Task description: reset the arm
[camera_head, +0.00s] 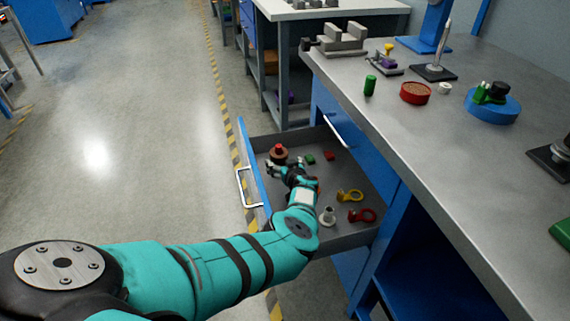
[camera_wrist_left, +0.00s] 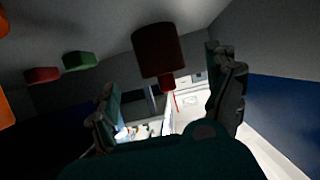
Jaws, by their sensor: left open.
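My left gripper (camera_head: 284,166) is inside an open drawer (camera_head: 341,241) under the workbench, its jaws apart and empty. Just beyond its fingers stands a brown round object (camera_head: 278,157) with a red knob on top. In the left wrist view the open fingers (camera_wrist_left: 168,92) show with a dark reddish-brown cylinder (camera_wrist_left: 160,50) and its red knob between and beyond them; contact cannot be told. My right gripper is not in view.
The drawer also holds small green (camera_head: 310,159) and red (camera_head: 329,155) blocks, a yellow ring part (camera_head: 349,195), a red ring part (camera_head: 362,215) and a grey-white part (camera_head: 327,216). The bench top (camera_head: 440,150) carries a vise (camera_head: 340,40) and a blue disc (camera_head: 493,108).

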